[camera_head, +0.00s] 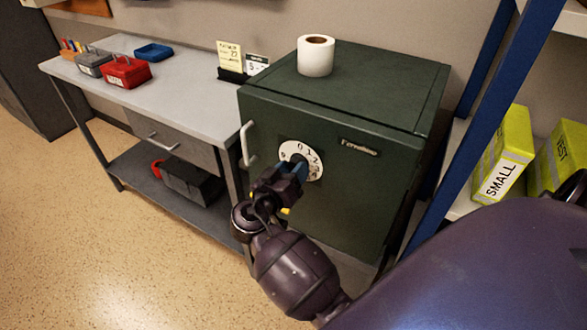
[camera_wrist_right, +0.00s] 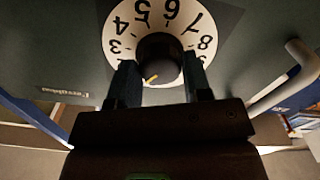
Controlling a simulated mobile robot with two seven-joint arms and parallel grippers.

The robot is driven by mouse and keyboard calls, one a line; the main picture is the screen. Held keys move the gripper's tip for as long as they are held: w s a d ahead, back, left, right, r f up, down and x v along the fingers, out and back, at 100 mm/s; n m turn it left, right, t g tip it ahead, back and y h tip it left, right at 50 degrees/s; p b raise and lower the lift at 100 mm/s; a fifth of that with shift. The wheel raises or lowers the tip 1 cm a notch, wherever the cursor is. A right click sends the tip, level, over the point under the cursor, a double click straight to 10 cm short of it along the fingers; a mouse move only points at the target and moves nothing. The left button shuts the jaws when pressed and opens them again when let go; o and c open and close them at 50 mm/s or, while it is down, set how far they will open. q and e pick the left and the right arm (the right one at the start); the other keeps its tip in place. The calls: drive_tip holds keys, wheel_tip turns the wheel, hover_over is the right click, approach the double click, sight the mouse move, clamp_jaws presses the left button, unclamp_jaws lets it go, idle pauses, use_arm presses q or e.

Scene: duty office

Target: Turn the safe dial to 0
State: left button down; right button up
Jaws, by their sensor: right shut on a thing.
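The dark green safe (camera_head: 345,190) stands closed beside the desk. Its white round dial (camera_head: 314,172) shows 0 at the top in the head view, with 1 and 2 to the right. My right gripper (camera_head: 299,166) is shut on the dark dial knob, one finger on each side. In the wrist view the dial (camera_wrist_right: 122,15) appears upside down, and the knob (camera_wrist_right: 158,55) sits between the fingers (camera_wrist_right: 158,80). Its yellow mark points downward, slightly left; the numeral there is hidden by my gripper. My left gripper is out of view.
The safe's light handle (camera_head: 247,145) is left of the dial. A paper roll (camera_head: 316,57) stands on the safe. The grey desk (camera_head: 185,90) is at left with a red box (camera_head: 125,72). A blue shelf post (camera_head: 490,120) is at right.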

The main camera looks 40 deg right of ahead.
use_arm(q)
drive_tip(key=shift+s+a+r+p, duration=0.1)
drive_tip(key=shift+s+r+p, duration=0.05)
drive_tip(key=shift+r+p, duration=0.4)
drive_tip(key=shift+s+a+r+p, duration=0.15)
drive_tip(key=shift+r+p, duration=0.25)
drive_tip(key=shift+p, duration=0.25)
use_arm(e)
drive_tip(key=n, duration=0.6)
drive_tip(key=shift+r+n, duration=0.1)
drive_tip(key=shift+n, duration=0.2)
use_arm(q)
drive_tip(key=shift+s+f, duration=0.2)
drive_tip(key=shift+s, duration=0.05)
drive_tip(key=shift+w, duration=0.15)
use_arm(e)
drive_tip(key=o, duration=0.9)
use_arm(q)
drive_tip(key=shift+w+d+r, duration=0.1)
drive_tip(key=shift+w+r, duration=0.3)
